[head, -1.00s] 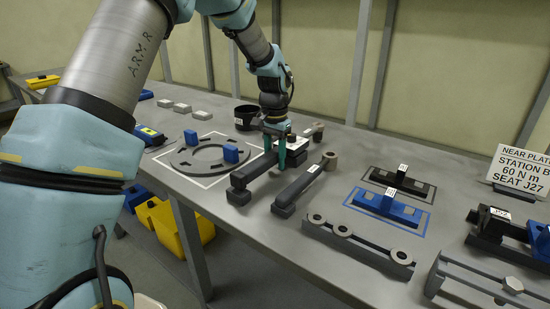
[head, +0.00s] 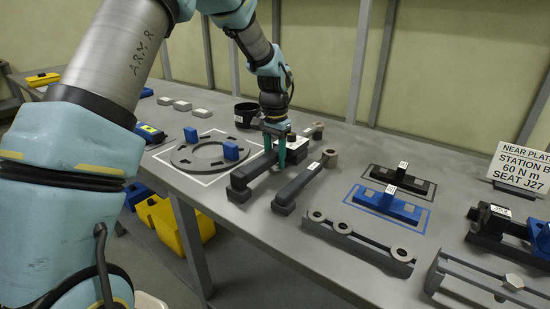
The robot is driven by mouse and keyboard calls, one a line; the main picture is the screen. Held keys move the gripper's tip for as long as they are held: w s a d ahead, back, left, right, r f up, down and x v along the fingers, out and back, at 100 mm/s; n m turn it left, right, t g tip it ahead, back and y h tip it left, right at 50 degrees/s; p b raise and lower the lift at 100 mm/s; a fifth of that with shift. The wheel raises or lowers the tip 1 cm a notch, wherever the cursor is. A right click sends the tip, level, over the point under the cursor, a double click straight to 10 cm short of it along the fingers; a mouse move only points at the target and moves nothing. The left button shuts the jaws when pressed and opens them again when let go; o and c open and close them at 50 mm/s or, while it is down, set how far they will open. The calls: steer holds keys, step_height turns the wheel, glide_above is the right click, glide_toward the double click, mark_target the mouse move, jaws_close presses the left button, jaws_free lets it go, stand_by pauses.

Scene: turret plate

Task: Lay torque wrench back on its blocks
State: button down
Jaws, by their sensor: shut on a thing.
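My gripper (head: 282,160) points down over the middle of the bench, its teal fingers shut on a long dark bar-shaped tool, which looks like the torque wrench (head: 256,168). Its near end lies above a dark block (head: 238,194), and a round head (head: 317,130) shows past the gripper. I cannot tell whether the wrench touches the block. The gripper hides its middle and any far block. A second dark wrench-like bar (head: 299,187) with a white tag and a grey socket lies to the right, apart from the fingers.
A grey ring plate (head: 185,165) with blue blocks lies left, a black cup (head: 246,116) behind. To the right are a rail with rings (head: 352,236), a blue-framed fixture (head: 387,207) and a station sign (head: 520,170). Yellow bins (head: 165,222) stand below the bench.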

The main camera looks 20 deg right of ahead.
steer(key=shift+c, duration=1.9)
jaws_free()
steer(key=shift+f, duration=0.15)
steer(key=shift+r+p, duration=2.6)
steer(key=shift+r, duration=1)
